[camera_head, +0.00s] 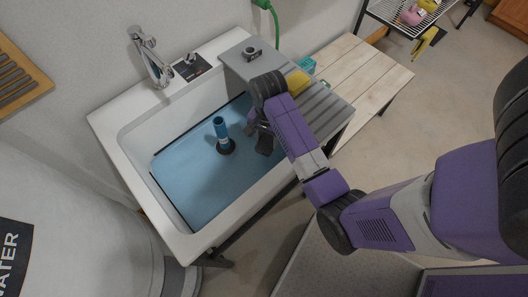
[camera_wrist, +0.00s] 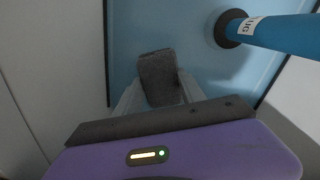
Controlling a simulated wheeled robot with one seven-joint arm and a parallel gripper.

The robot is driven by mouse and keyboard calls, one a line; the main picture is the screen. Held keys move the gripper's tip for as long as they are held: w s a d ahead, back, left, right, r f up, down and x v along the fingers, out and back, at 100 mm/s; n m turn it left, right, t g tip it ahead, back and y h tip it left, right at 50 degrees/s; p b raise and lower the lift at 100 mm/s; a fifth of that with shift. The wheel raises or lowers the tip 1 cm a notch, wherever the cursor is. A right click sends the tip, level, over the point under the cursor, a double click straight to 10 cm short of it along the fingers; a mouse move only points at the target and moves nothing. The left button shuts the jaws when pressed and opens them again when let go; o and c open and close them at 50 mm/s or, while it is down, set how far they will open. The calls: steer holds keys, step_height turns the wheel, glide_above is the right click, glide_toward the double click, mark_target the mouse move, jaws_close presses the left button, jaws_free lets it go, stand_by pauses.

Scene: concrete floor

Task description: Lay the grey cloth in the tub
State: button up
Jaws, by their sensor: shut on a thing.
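The white tub (camera_head: 135,142) has a flat blue surface inside it, and I cannot tell whether this is water. My gripper (camera_head: 257,130) reaches over the tub's right part, close to the ribbed grey board. It is shut on the grey cloth (camera_wrist: 157,72), a small dark folded piece between the fingertips in the wrist view. In the head view the cloth (camera_head: 265,146) hangs below the fingers, over the blue surface. I cannot tell whether it touches that surface.
A blue upright tube (camera_head: 220,130) with a dark base stands in the tub, left of my gripper; it also shows in the wrist view (camera_wrist: 275,29). A tap (camera_head: 150,58) is at the back rim. A yellow sponge (camera_head: 298,82) lies on the ribbed grey board (camera_head: 318,105) at right.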

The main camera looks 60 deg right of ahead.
mark_target(267, 141)
step_height(267, 141, down, 9)
steer(key=shift+f+b, duration=0.1)
steer(key=shift+b, duration=0.2)
steer(key=shift+f, duration=0.1)
steer(key=o, duration=1.5)
step_height(267, 141, up, 12)
steer(key=shift+r+p, duration=0.2)
steer(key=shift+p, duration=0.2)
steer(key=shift+a, duration=0.1)
